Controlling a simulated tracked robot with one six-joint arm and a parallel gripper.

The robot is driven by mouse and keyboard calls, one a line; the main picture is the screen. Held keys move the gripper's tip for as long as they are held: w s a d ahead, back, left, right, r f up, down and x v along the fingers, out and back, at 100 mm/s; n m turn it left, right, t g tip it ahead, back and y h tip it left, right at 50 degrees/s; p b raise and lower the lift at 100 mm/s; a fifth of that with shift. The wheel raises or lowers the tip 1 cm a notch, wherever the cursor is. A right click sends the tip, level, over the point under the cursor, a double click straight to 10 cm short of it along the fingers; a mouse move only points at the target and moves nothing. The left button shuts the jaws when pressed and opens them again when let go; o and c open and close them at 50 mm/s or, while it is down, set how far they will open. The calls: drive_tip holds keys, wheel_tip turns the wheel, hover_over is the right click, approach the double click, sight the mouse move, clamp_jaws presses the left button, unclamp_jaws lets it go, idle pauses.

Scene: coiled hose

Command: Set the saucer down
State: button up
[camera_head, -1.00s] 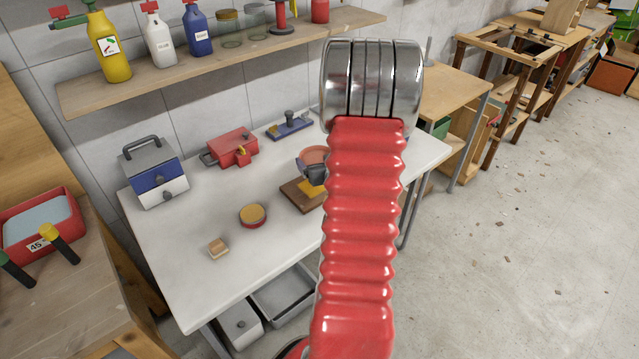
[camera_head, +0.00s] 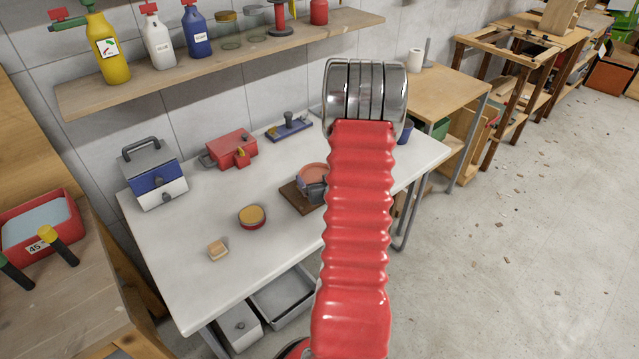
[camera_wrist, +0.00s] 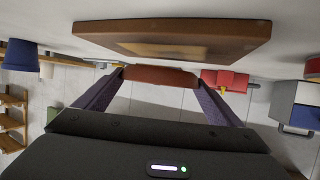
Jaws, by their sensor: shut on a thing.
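The terracotta saucer (camera_head: 312,173) shows in the head view just left of my red arm, partly hidden by it. In the wrist view, which is upside down, the saucer's edge (camera_wrist: 160,76) sits between my two fingertips. My gripper (camera_head: 315,190) is shut on it. A brown wooden board (camera_head: 291,197) lies on the white table below and beside the gripper. It also shows large in the wrist view (camera_wrist: 235,38), with a yellowish patch on its face. I cannot tell whether the saucer touches the board.
The white table (camera_head: 190,265) also bears a round yellow-topped tin (camera_head: 252,217), a small wooden block (camera_head: 217,249), a red box (camera_head: 231,149), a blue-and-white toolbox (camera_head: 153,180) and a blue tool (camera_head: 289,127). Its front left is clear. A blue cup (camera_head: 405,133) stands right of my arm.

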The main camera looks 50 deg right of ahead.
drive_tip(key=shift+f, duration=1.3)
drive_tip(key=o, duration=0.8)
drive_tip(key=shift+f, duration=0.1)
drive_tip(key=shift+o, duration=0.2)
drive_tip(key=v, duration=1.2)
drive_tip(key=shift+w, duration=0.1)
